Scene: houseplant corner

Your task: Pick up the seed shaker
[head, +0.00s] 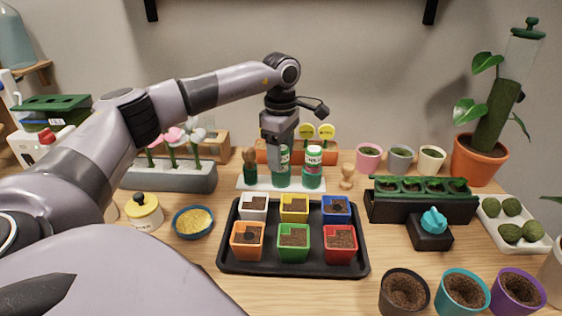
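Several small green containers stand on a white tray (256,187) behind the black tray. Two look like shakers: a middle green and white bottle (282,178) and a right green bottle with a white top (313,168). I cannot tell which is the seed shaker. A green item with a brown top (250,168) stands at the left. My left gripper (279,160) points down at the middle bottle, its lower end overlapping the bottle's upper part. The fingertips are hard to make out, so neither opening nor contact is clear. My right gripper is not in view.
A black tray (293,268) of several colored soil pots lies in front. A wooden pestle-like item (347,176) and a black planter (420,208) stand to the right. A blue bowl (193,222) and yellow jar (145,212) are left. An orange rack (267,156) stands behind.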

